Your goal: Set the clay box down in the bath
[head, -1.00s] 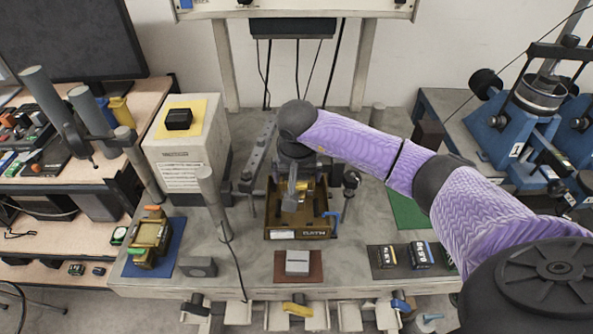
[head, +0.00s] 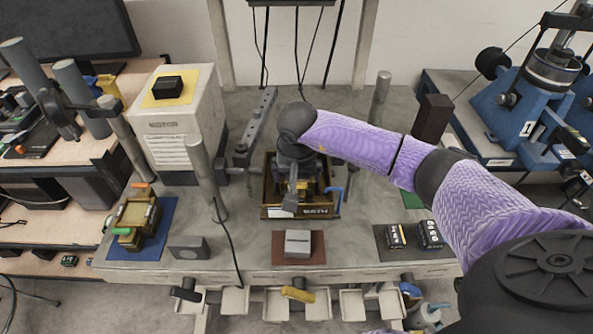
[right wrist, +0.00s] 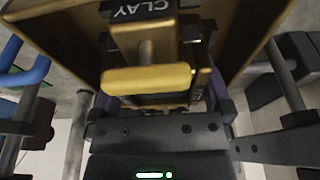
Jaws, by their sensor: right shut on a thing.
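The bath (head: 318,212) is an open brown box with a front label, at the middle of the bench in the head view. My right gripper (head: 291,190) reaches down over it, shut on the clay box. The clay box (right wrist: 143,42) shows in the right wrist view as a gold-brown body with a CLAY label and a yellow handle bar (right wrist: 148,78). Brown bath walls (right wrist: 60,35) show around and beyond it there. In the head view my wrist and gripper hide most of the box. I cannot tell if its base touches the bath floor. My left gripper is not in view.
A blue handle (head: 335,190) sticks up at the bath's right side. A grey block (head: 298,243) lies on a brown mat in front. A grey post (head: 207,178) and a MOTOR box (head: 178,130) stand left. Dark small boxes (head: 429,236) stand front right.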

